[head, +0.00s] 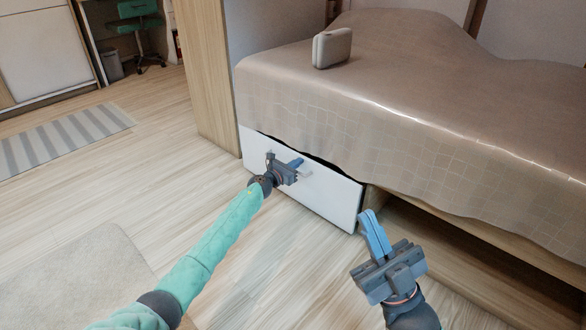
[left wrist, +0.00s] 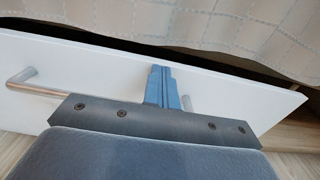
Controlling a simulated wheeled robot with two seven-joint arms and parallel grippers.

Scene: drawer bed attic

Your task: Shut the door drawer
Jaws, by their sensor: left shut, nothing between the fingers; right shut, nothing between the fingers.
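The white drawer (head: 322,196) sits under the bed, with its front slightly forward of the bed frame and a dark gap along its top edge. Its front also fills much of the left wrist view (left wrist: 90,75), with a metal bar handle (left wrist: 22,77) partly hidden behind my gripper. My left gripper (head: 297,163) is shut and empty, close against the drawer front at the handle; I cannot tell whether it touches. It shows in the left wrist view too (left wrist: 162,85). My right gripper (head: 368,222) is shut and empty, to the right of the drawer, pointing up.
The bed (head: 420,85) has a tan cover hanging just over the drawer's top. A small grey case (head: 332,48) stands on it. An open wooden compartment (head: 480,230) lies right of the drawer. A wooden panel (head: 205,75) stands left.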

